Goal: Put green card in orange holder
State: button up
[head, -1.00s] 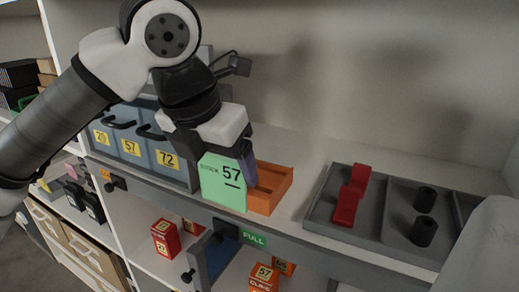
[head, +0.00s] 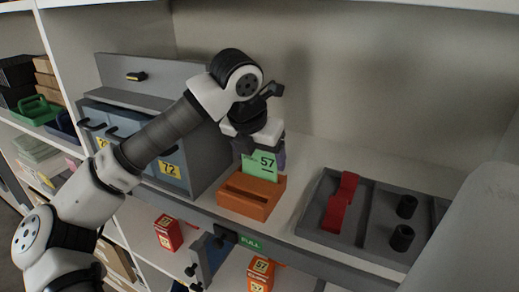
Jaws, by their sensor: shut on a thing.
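The green card (head: 260,164), marked 57, is upright in my gripper (head: 262,151), which is shut on its top part. The orange holder (head: 249,197) is a low slotted box on the shelf top, near the front edge. The card is over the rear part of the holder, and its lower edge is at or behind the holder's back rim. I cannot tell whether it is in a slot or just behind or above it.
A grey tray (head: 364,250) to the right holds red pieces (head: 339,203) and black cylinders (head: 402,237). A grey cabinet with blue drawers (head: 172,170) stands close on the left. A wall is behind. A green FULL label (head: 250,242) is on the shelf edge below.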

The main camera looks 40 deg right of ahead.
jog(key=shift+f, duration=0.15)
jog(key=shift+f+b, duration=0.2)
jog(key=shift+b, duration=0.1)
jog(key=o, duration=1)
jog(key=shift+r, duration=0.1)
jog(key=shift+r, duration=0.25)
jog(key=b+v, duration=0.2)
jog(key=v, duration=0.5)
jog(key=shift+a+r, duration=0.1)
jog(key=shift+a, duration=0.05)
jog(key=shift+s, duration=0.1)
